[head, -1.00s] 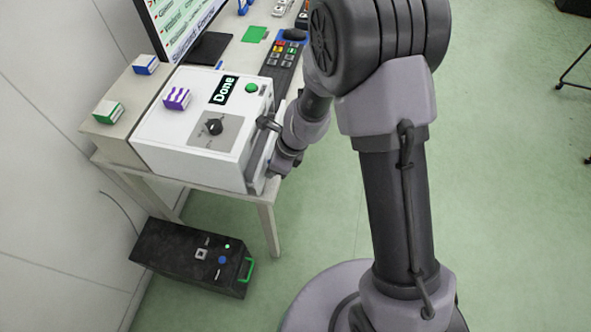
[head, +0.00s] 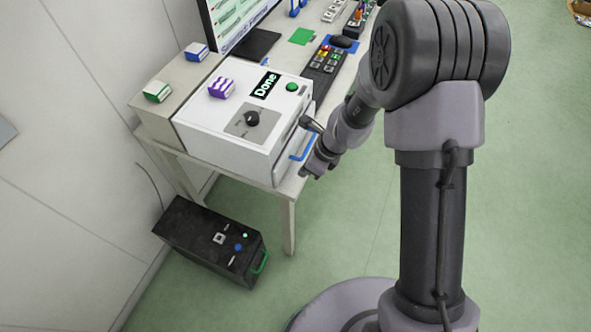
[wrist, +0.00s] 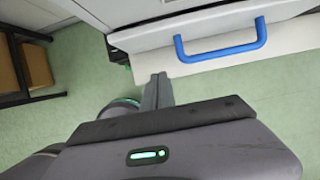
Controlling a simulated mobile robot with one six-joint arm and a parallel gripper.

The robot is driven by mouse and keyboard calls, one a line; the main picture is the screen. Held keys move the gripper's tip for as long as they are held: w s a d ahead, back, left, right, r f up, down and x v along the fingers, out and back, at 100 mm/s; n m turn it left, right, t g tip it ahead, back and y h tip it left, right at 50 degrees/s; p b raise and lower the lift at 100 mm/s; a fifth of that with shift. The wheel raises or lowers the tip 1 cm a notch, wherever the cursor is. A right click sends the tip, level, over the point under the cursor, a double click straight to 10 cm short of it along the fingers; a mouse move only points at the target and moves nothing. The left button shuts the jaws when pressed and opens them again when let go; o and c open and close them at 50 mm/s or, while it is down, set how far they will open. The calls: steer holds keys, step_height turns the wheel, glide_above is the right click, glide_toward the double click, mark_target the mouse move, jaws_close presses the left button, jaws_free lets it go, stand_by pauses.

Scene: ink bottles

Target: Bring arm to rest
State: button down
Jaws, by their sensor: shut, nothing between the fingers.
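My gripper (head: 308,172) hangs in front of the white box, close to the blue handle (head: 305,146) on its front face. In the wrist view the two fingers (wrist: 158,80) are together with nothing between them. They point toward the white front and are below and left of the blue handle (wrist: 222,48), apart from it. My arm is bent, with its forearm partly hidden behind the upper links in the head view.
The white box (head: 205,125) has a black knob, a green button and a "Done" display. A purple-striped carton (head: 222,88) stands on it. A keyboard (head: 322,72) and monitor (head: 240,22) are behind. A black case (head: 200,238) lies on the floor.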

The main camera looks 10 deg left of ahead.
steer(key=s+d+r+n+t+p, duration=0.1)
steer(key=s+d+r+n, duration=0.15)
steer(key=r, duration=0.75)
steer(key=s+d+r+n+t+p, duration=0.1)
steer(key=d+r+n, duration=0.15)
steer(key=r, duration=0.75)
steer(key=s+d+r+n+t+h+b, duration=0.1)
steer(key=s+d+r+n, duration=0.2)
steer(key=s+r+n, duration=0.2)
steer(key=s+d+r+n+t+h, duration=0.1)
steer(key=s+d+r+n, duration=0.3)
steer(key=s, duration=0.7)
step_height(320, 180, up, 2)
steer(key=n, duration=0.3)
steer(key=shift+s+d+t+b, duration=0.15)
steer(key=shift+s+t+b, duration=0.15)
steer(key=shift+b, duration=0.1)
steer(key=shift+r, duration=0.1)
